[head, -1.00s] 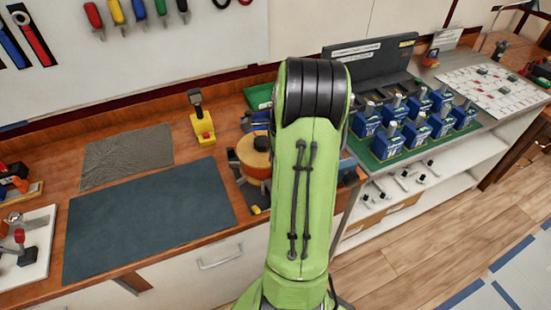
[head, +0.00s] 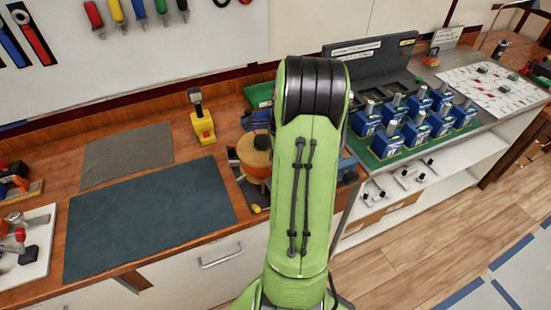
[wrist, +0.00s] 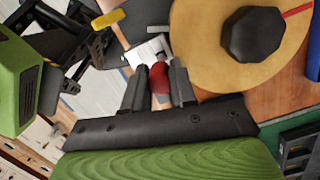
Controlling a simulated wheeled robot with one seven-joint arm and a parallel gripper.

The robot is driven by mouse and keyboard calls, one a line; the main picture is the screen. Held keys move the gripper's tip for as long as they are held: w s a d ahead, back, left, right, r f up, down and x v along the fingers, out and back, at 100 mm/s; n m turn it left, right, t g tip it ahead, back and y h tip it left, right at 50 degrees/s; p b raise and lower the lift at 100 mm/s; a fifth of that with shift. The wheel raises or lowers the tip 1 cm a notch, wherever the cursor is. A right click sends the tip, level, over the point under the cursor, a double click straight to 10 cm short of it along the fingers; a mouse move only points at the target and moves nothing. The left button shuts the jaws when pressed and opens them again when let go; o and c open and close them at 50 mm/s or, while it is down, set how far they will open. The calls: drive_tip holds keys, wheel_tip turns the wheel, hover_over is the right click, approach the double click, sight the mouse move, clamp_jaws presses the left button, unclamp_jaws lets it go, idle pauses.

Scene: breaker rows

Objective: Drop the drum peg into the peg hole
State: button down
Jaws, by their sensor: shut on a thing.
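My gripper (wrist: 159,70) is shut on a small red-headed piece (wrist: 158,79), which I take to be the drum peg. Its lower part is hidden between and beyond the fingers. The drum is a tan round body (wrist: 205,50) with a black faceted knob and a short red line on top, just right of the fingers in the wrist view. In the head view the drum (head: 254,152) is orange-tan and partly hidden behind my green arm, which also hides my gripper. I cannot make out the peg hole in either view.
A yellow-and-black device (head: 202,126) stands left of the drum on the wooden bench. A dark blue mat (head: 150,215) lies flat and bare at the left. Several blue breakers (head: 415,132) stand on a green board at the right.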

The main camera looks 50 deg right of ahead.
drive_tip(key=shift+f+b, duration=0.35)
drive_tip(key=shift+f, duration=0.25)
drive_tip(key=c, duration=1.4)
unclamp_jaws()
drive_tip(key=o, duration=0.6)
drive_tip(key=shift+s, duration=0.1)
drive_tip(key=r+p, duration=0.1)
drive_tip(key=r, duration=0.4)
drive_tip(key=s+d+r+p, duration=0.1)
drive_tip(key=r, duration=0.4)
drive_tip(key=r+p, duration=0.1)
drive_tip(key=r, duration=0.4)
drive_tip(key=shift+s+d+r, duration=0.3)
drive_tip(key=shift+r, duration=0.05)
